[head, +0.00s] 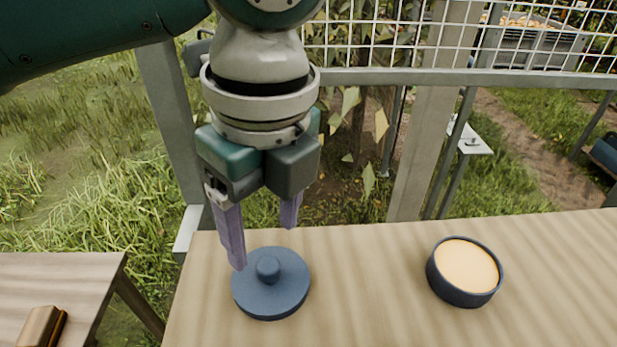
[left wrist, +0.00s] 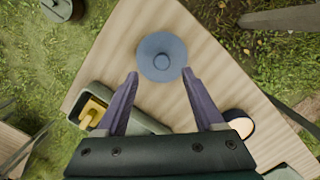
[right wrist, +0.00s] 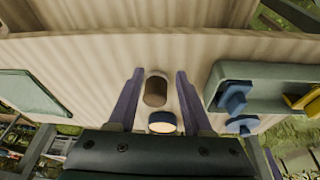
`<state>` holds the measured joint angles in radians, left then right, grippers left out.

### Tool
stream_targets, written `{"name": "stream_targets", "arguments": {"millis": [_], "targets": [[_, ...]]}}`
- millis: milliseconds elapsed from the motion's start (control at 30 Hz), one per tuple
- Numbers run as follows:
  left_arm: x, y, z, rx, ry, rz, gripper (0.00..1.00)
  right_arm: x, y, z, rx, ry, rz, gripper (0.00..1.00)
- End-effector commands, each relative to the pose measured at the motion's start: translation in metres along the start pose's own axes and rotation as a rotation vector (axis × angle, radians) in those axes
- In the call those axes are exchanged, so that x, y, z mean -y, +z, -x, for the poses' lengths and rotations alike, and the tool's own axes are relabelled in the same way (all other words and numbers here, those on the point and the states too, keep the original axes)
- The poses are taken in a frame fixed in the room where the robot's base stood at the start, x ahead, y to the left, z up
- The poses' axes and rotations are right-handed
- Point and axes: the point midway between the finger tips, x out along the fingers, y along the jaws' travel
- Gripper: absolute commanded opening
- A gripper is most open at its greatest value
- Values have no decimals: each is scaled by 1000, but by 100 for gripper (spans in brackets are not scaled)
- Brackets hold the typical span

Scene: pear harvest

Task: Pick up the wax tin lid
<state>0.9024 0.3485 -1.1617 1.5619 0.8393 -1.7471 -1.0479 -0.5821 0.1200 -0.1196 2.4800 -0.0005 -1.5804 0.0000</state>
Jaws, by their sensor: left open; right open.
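The wax tin lid (head: 271,295) is a round dark-blue disc with a small knob on top. It lies flat, knob up, near the left end of the wooden table. My left gripper (head: 264,248) is open and points down just above and behind the lid. In the left wrist view the lid (left wrist: 162,46) lies just beyond the open fingertips (left wrist: 160,73), with nothing between them. The wax tin (head: 464,272), dark blue with pale wax, stands open to the right. My right gripper (right wrist: 160,73) is open and empty, away from the lid.
In the right wrist view a brown cylindrical thing (right wrist: 155,91) is near the tin (right wrist: 162,122). A grey-green tray (right wrist: 260,78) with blue and yellow items stands to the right, a green mat (right wrist: 30,92) to the left. The table (head: 370,290) between lid and tin is clear.

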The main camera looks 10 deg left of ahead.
Motion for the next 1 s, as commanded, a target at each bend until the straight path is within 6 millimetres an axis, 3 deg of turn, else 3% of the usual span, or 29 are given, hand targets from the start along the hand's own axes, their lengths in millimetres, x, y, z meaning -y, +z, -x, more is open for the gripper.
{"name": "stream_targets", "arguments": {"millis": [400,700,1000], "targets": [[2,-4,-54,2,0,2,69,-1,4,-10,1,4,5,50],[2,-4,-58,1,-3,1,69,0,3,-10,-1,1,2,50],[2,-4,-58,1,-3,1,36,1,2,-10,-2,-2,-2,50]]}}
